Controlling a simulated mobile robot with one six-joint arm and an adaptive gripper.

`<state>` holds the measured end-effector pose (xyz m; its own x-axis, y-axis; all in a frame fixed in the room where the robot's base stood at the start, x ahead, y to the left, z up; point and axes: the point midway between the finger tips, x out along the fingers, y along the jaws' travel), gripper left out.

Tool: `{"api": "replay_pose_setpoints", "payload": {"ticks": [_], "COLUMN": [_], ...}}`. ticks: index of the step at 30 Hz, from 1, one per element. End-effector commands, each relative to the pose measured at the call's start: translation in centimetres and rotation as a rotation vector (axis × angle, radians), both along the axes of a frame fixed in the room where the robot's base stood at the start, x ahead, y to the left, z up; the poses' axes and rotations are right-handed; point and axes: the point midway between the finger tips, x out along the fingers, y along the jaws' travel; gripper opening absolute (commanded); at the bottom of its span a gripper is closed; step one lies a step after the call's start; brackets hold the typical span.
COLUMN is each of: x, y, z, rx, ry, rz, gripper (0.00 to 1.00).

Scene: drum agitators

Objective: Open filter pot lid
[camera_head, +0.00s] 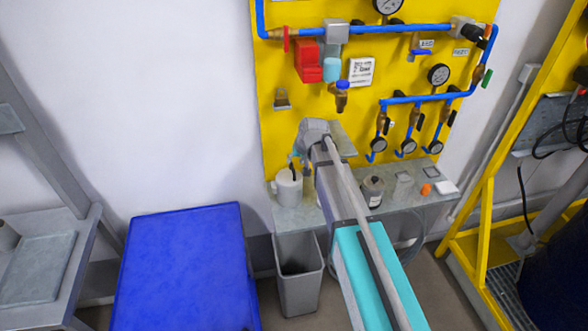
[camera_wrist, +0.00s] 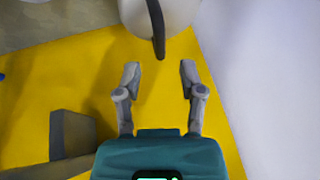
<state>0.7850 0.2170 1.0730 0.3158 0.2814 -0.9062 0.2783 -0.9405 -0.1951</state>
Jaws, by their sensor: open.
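The white filter pot (camera_head: 289,190) stands at the left end of the grey shelf, in front of the yellow board. In the wrist view, part of the white pot (camera_wrist: 183,14) shows at the top edge, with a dark bar-like handle (camera_wrist: 157,28) across it. My gripper (camera_wrist: 159,73) is open and empty. The handle's lower end lies just ahead of the gap between its fingertips, apart from both fingers. In the head view, my gripper (camera_head: 297,160) is close above the pot and partly hides its top, so the lid's edge cannot be made out.
The shelf (camera_head: 400,206) also holds a dark-capped jar (camera_head: 372,192) and an orange-capped item (camera_head: 426,189) to the right. The yellow board (camera_head: 285,130) carries blue pipes, valves and gauges. A grey bin (camera_head: 299,293) and a blue table (camera_head: 185,270) stand below.

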Motion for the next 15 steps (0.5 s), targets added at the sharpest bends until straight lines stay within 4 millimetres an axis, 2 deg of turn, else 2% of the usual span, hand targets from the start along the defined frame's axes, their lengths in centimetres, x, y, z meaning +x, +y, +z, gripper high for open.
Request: {"api": "replay_pose_setpoints", "payload": {"ticks": [1, 6, 15], "x": [0.2, 0.6, 1.0], "y": [0.2, 0.5, 0.8], "z": [-0.8, -2.0, -3.0], "rx": [0.0, 0.0, 0.0], "ry": [0.0, 0.0, 0.0], "rz": [0.0, 0.0, -0.001], "gripper": [0.51, 0.51, 0.51]}}
